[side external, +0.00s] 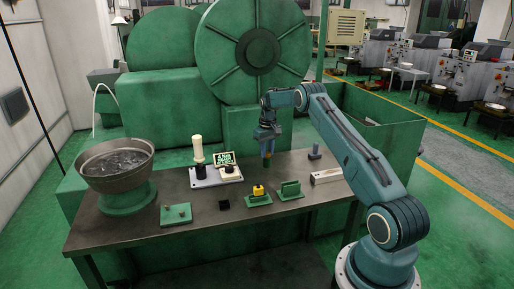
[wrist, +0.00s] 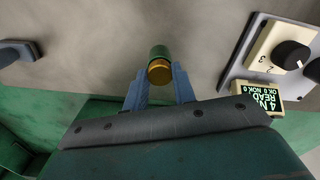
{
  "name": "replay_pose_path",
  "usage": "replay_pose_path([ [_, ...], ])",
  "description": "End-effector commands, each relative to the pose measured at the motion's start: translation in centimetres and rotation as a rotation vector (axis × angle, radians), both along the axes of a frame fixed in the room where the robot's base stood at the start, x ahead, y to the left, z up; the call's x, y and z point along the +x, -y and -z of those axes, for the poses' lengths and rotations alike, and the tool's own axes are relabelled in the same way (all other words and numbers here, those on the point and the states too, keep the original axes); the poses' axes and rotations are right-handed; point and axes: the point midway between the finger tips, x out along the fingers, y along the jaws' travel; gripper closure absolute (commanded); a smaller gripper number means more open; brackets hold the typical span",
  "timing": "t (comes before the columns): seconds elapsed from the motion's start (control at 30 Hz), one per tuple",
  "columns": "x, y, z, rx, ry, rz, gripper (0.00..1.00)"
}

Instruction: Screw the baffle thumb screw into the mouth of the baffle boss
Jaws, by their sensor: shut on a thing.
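My gripper (side external: 266,147) hangs above the back right part of the workbench (side external: 150,245). It is shut on a small cylinder with a green body and a brass-coloured end, which I take to be the baffle thumb screw (side external: 266,160). In the wrist view the fingers (wrist: 159,88) hold this screw (wrist: 159,62) between their tips, with bare bench around it. The screw is clear of the green fixtures in front. I cannot tell for sure which fixture is the baffle boss. Candidates are the green base with a yellow block (side external: 259,193) and the upright green bracket (side external: 290,189).
A panel with a pale bottle (side external: 198,150) and a lit display (side external: 225,158) stands left of my gripper; the display also shows in the wrist view (wrist: 262,98). A metal bowl (side external: 118,165), a green plate (side external: 177,214), a grey stand (side external: 314,153) and a pale block (side external: 326,176) surround the area.

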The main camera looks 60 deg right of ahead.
Motion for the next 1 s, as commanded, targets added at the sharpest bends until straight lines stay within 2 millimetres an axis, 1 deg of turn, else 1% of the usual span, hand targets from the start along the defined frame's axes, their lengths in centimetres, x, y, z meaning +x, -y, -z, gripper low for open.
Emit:
replay_pose_path([
  [0.4,0.00,0.00,0.00,0.000,0.000,0.309,0.94],
  [0.5,0.00,0.00,-0.01,0.000,0.000,0.361,0.94],
  [1.0,0.00,0.00,-0.01,0.000,0.000,0.408,0.94],
])
